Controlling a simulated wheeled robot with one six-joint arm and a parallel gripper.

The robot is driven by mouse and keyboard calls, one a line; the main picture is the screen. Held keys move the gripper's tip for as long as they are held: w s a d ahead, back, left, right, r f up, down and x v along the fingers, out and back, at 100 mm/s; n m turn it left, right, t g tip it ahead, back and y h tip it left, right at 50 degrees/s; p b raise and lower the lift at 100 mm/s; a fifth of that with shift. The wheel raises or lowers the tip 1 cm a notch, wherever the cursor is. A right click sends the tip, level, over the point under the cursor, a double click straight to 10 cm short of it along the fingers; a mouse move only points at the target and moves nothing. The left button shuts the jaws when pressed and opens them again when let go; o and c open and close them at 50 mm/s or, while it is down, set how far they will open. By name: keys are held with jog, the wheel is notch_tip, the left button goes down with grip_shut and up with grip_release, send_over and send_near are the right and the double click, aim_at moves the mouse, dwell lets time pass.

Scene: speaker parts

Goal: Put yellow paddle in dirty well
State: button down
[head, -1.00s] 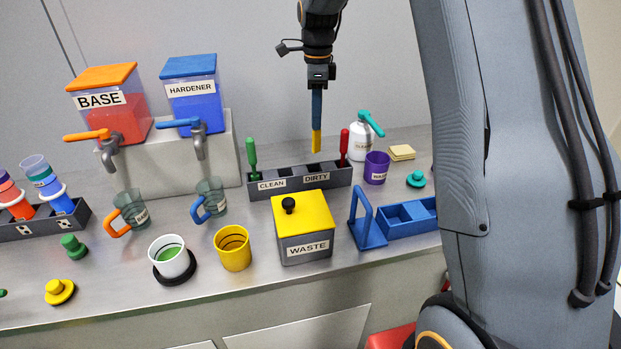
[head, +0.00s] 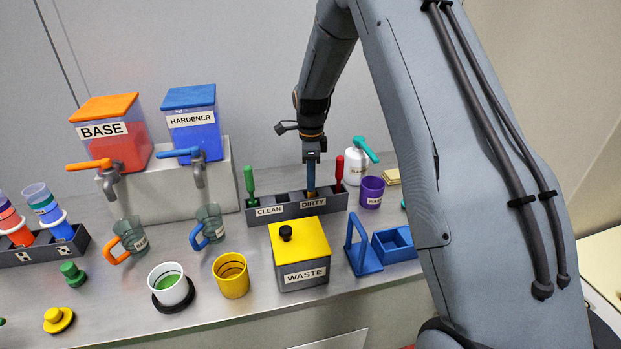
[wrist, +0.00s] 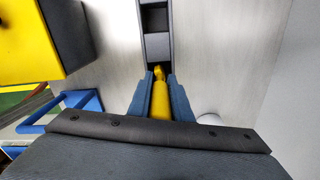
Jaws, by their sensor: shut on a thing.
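The yellow paddle (wrist: 160,98) is between the two blue fingers of my gripper (wrist: 161,78) in the wrist view, and the fingers are shut on it. In the head view my gripper (head: 311,186) points straight down at the dark rack (head: 262,211), at the compartment labelled DIRTY. Only a small bit of the paddle (head: 311,196) shows there, just above the rack's front wall. Its lower end is hidden behind that wall, so I cannot tell how deep it reaches. The rack's dark compartments (wrist: 154,20) also show in the wrist view.
A red paddle (head: 339,172) stands close to the right of my gripper, and a green paddle (head: 249,181) stands in the CLEAN end. The yellow-lidded WASTE box (head: 305,274) is in front. A purple cup (head: 372,191) and white bottle (head: 355,171) stand right of the rack.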

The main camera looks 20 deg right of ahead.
jog(key=shift+f, duration=0.2)
jog(key=c, duration=1.6)
grip_release()
jog(key=shift+f, duration=0.1)
notch_tip(320, 180, up, 12)
jog(key=b, duration=0.4)
jog(key=shift+b, duration=0.3)
jog(key=shift+r, duration=0.25)
